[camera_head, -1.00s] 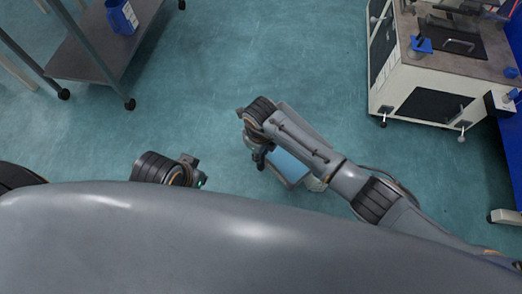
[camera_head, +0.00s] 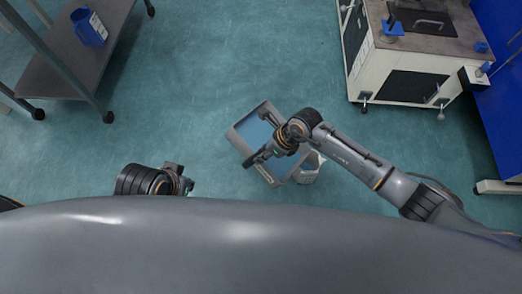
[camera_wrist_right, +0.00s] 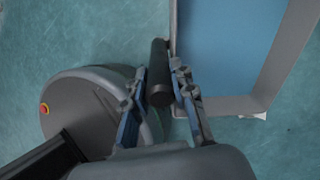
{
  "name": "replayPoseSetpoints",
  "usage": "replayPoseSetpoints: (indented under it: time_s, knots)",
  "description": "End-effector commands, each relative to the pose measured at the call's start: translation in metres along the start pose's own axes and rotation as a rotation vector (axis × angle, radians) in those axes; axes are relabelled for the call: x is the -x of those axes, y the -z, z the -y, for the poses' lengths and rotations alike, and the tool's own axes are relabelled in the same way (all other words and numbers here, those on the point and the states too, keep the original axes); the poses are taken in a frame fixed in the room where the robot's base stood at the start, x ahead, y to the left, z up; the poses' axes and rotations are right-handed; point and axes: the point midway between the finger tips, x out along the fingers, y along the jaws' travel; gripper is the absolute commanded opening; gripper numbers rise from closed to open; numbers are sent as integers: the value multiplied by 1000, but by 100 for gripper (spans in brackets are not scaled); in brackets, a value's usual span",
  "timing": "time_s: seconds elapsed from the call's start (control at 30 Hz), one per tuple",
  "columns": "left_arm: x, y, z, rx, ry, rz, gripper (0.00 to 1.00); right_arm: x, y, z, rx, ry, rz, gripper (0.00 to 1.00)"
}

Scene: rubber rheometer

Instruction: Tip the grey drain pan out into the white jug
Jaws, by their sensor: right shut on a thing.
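The grey drain pan (camera_head: 237,141), a rectangular tray with blue inside, is in front of me in the head view. Its grey wall also shows in the right wrist view (camera_wrist_right: 289,55). My right gripper (camera_head: 257,158) is shut on the pan's dark round handle (camera_wrist_right: 160,72), at the pan's near left side. The white jug (camera_head: 311,169) stands beside the pan's right corner, partly hidden by the pan and my right arm. My left gripper (camera_head: 186,181) is low at the left, apart from the pan; its fingers do not show clearly.
A grey shelf cart (camera_head: 75,62) with a blue container (camera_head: 89,27) stands at the upper left. A white wheeled bench (camera_head: 410,62) stands at the upper right beside a blue panel (camera_head: 497,110). The floor between them is clear.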

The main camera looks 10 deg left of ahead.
Motion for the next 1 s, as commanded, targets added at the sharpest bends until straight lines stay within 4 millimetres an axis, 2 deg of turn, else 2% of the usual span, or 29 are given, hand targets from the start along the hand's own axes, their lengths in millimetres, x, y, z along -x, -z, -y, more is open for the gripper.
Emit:
replayPoseSetpoints:
  time_s: [0.77,1.0]
  knots:
    - [0,0,0,0,0,0,0,0,0,1,0,1,-2,0]
    - [-5,-2,0,0,0,0,0,2,7,3,-1,-12,30,0]
